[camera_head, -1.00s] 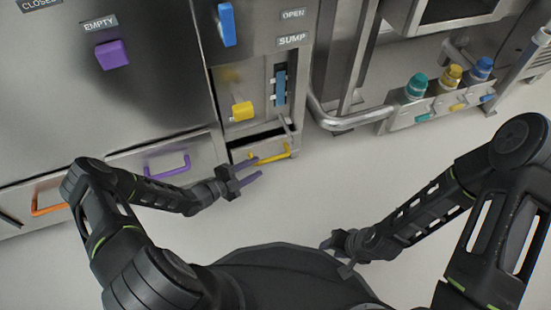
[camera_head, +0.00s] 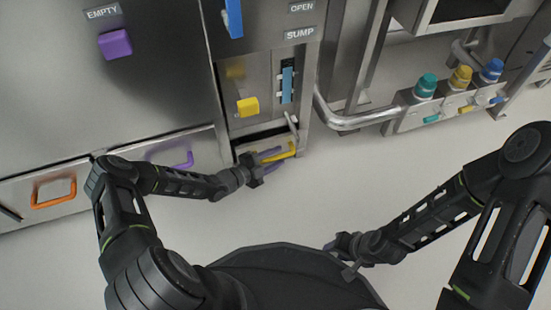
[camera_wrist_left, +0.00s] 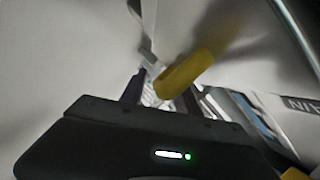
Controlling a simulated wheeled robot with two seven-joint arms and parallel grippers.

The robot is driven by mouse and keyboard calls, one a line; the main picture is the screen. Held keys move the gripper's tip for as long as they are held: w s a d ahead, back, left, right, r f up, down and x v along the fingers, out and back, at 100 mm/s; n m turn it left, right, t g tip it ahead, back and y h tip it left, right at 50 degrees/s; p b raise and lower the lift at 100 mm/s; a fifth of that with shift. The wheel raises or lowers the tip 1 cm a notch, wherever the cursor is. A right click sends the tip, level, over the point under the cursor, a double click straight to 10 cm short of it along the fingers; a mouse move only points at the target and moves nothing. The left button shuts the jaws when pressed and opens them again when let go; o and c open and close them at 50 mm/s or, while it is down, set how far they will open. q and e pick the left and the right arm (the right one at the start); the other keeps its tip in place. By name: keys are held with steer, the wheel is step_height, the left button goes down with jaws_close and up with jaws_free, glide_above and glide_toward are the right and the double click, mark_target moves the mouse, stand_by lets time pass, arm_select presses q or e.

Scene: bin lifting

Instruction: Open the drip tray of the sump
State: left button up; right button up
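The sump column is marked by the SUMP label (camera_head: 300,33). The yellow handle (camera_head: 291,150) of its drip tray is low on that column, above the floor. My left gripper (camera_head: 272,159) is at this handle, its two purple-grey fingers apart and overlapping the handle's left part. I cannot tell whether they touch it. In the left wrist view the fingers of my left gripper (camera_wrist_left: 163,92) stand apart, with a blurred yellow bar (camera_wrist_left: 196,72) near their tips. How far the tray is out is unclear. My right gripper (camera_head: 338,246) is low over the floor; its fingers are too small to judge.
A yellow knob (camera_head: 247,106) and a blue slider (camera_head: 287,85) are above the tray. Purple (camera_head: 182,161) and orange (camera_head: 54,193) drawer handles are to the left. A bent metal pipe (camera_head: 350,122) and a rack with coloured knobs (camera_head: 426,86) are right. The floor before them is clear.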

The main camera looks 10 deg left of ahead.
arm_select(q)
jaws_close()
stand_by(0.3)
stand_by(1.1)
